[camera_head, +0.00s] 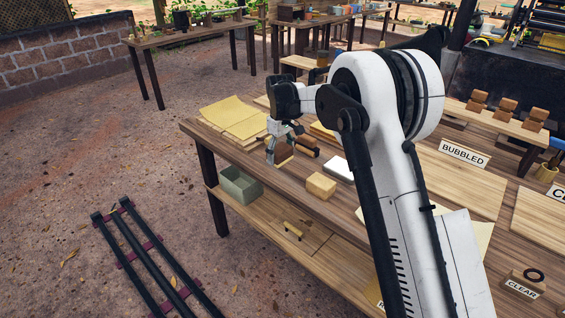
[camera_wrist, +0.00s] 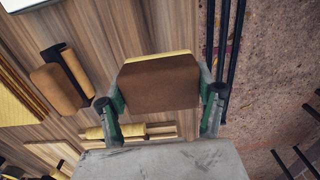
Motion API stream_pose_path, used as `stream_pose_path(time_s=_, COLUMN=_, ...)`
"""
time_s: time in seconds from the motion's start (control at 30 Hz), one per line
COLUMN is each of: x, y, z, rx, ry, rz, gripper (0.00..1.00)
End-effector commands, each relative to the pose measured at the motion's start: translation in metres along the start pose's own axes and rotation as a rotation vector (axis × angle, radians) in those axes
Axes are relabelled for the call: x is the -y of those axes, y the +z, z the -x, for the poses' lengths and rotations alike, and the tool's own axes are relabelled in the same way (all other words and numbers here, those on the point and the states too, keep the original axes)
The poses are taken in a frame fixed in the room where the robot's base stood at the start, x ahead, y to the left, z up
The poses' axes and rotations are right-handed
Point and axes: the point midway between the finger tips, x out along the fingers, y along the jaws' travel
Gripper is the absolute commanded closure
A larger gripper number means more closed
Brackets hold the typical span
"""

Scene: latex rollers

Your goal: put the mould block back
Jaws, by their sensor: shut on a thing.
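My gripper (camera_head: 281,150) is over the left part of the table, near its front edge. It is shut on a brown block, taken as the mould block (camera_wrist: 158,84). In the wrist view the block's flat brown face sits between the two green fingers (camera_wrist: 160,112). A thin pale yellow strip shows along its upper edge; I cannot tell if it belongs to the block. The held block also shows small in the head view (camera_head: 284,154); I cannot tell its exact height above the table. A tan block (camera_head: 321,187) rests on the table to the right of my gripper.
Yellow sheets (camera_head: 235,118) are at the table's left end, a white tray (camera_head: 338,168) behind the tan block. A grey-green bin (camera_head: 240,188) stands on the lower shelf. A "BUBBLED" sign (camera_head: 464,153) stands right.

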Motion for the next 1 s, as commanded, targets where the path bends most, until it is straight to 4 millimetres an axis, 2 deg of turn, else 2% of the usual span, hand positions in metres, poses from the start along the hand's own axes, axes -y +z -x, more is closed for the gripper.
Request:
stream_pose_path(time_s=0.1, x=-0.008, y=0.0, z=-0.005, rx=0.0, ry=0.0, rz=0.0, gripper=0.62)
stream_pose_path(time_s=0.27, x=-0.01, y=0.0, z=-0.013, rx=0.0, ry=0.0, rz=0.0, gripper=0.62)
stream_pose_path(time_s=0.5, x=-0.01, y=0.0, z=-0.044, rx=0.0, ry=0.0, rz=0.0, gripper=0.62)
stream_pose_path(time_s=0.9, x=-0.01, y=0.0, z=-0.05, rx=0.0, ry=0.0, rz=0.0, gripper=0.62)
stream_pose_path(time_s=0.93, x=-0.01, y=0.0, z=-0.05, rx=0.0, ry=0.0, rz=0.0, gripper=0.32)
stream_pose_path(time_s=1.0, x=-0.01, y=0.0, z=-0.049, rx=0.0, ry=0.0, rz=0.0, gripper=0.23)
